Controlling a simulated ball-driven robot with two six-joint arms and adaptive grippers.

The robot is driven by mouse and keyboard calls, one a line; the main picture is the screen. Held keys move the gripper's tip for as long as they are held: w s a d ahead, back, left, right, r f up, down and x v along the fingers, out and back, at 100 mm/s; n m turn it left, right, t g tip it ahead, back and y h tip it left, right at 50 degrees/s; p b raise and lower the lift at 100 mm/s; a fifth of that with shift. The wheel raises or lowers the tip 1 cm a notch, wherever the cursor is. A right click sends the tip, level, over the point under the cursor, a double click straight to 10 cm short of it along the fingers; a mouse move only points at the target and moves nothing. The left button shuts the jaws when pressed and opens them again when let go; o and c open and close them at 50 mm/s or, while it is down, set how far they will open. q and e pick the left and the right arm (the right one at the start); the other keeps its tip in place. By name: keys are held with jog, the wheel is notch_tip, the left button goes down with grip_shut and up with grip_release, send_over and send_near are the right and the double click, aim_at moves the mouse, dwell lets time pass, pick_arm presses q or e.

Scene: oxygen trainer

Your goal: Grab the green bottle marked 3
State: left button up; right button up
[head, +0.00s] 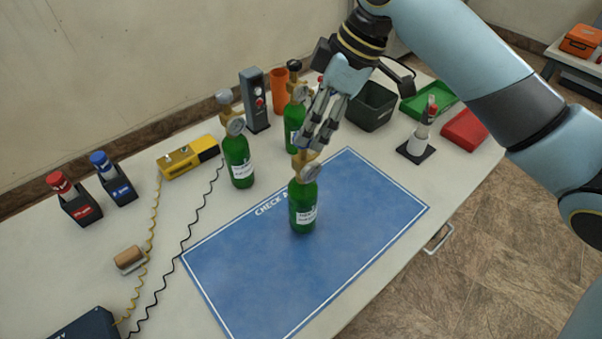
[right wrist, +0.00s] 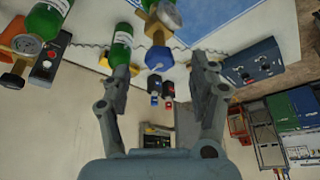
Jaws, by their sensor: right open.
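Three green bottles with white labels, brass valves and gauges stand upright; I cannot read their numbers. One bottle (head: 302,213) stands on the blue mat (head: 350,265). A second bottle (head: 238,163) stands left of the mat, and a third bottle (head: 291,118) stands behind it, partly hidden by my right gripper (head: 316,138). This gripper is open and empty, pointing down just above the valve of the mat bottle. In the right wrist view the blue knob (right wrist: 156,63) of a bottle shows between the open fingers (right wrist: 160,78). My left gripper is out of view.
Behind the bottles stand a grey box (head: 255,101), an orange cup (head: 279,88) and a dark bin (head: 372,106). A yellow device (head: 188,157) and two dark holders (head: 81,208) are at the left. The mat's front is clear.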

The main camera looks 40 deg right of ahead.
jog(key=p+x, duration=0.1)
jog(key=x, duration=0.3)
jog(key=shift+r, duration=0.1)
jog(key=shift+w+a+f, duration=0.1)
jog(key=shift+f, duration=0.3)
jog(key=shift+c, duration=1.4)
jog(key=c, duration=0.9)
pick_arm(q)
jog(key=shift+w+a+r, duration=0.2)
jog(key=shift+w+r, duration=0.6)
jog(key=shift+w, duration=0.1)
pick_arm(e)
grip_shut()
